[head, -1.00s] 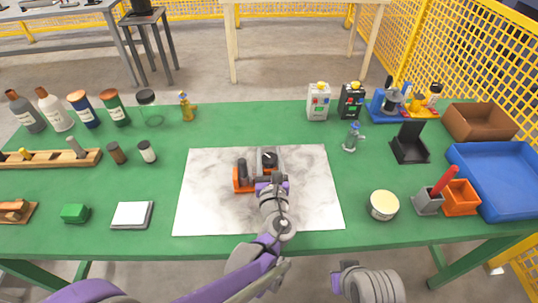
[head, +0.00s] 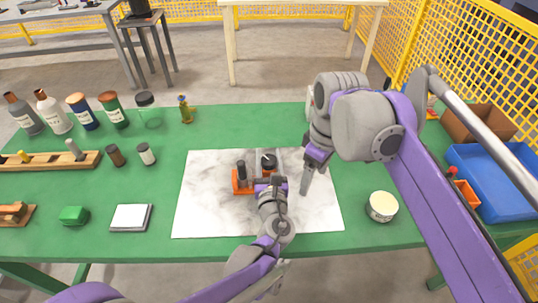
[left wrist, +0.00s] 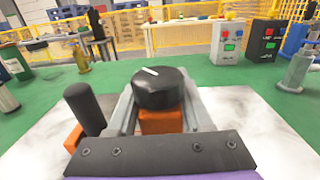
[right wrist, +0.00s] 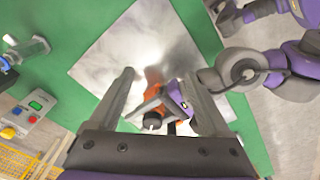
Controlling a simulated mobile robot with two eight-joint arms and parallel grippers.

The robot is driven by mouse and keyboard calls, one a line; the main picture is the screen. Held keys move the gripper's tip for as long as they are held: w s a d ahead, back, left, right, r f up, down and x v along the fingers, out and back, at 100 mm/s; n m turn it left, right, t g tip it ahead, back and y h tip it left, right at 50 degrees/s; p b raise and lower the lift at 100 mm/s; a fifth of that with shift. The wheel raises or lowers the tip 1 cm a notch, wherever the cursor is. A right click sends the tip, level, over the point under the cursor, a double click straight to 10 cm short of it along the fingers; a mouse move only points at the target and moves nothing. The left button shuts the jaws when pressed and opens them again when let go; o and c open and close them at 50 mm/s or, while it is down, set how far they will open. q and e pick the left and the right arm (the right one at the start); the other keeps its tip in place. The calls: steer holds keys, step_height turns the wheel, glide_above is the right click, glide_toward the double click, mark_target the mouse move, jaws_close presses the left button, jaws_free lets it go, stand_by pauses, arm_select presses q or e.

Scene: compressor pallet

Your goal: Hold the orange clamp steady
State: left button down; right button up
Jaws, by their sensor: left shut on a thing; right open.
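The orange clamp (head: 241,181) sits on the white marbled sheet (head: 205,215), with a dark upright handle and a black knob. In the left wrist view its black knob (left wrist: 158,88) stands between my left fingers, with the dark handle to the left. My left gripper (head: 268,182) is shut on the clamp from the front. My right gripper (head: 312,172) is open and empty, above the sheet to the right of the clamp, pointing down. In the right wrist view the clamp (right wrist: 153,76) shows between the open fingers, some way below them.
A round cream tin (head: 382,206) stands right of the sheet. A white pad (head: 131,217) and a green block (head: 74,214) lie to the left. Bottles line the back left. A blue tray (head: 490,180) is at the right. My right arm hides much of the back right.

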steer(key=w+a+r+n, duration=0.5)
steer(key=w+r, duration=0.1)
steer(key=w, duration=0.1)
steer(key=n, duration=0.4)
glide_toward(269, 159)
steer(key=shift+g, duration=0.3)
steer(key=f, duration=0.8)
steer(key=shift+w+a+f, duration=0.15)
steer(key=shift+w+f, duration=0.05)
steer(key=shift+f, duration=0.15)
jaws_close()
steer(key=shift+m, duration=0.5)
jaws_free()
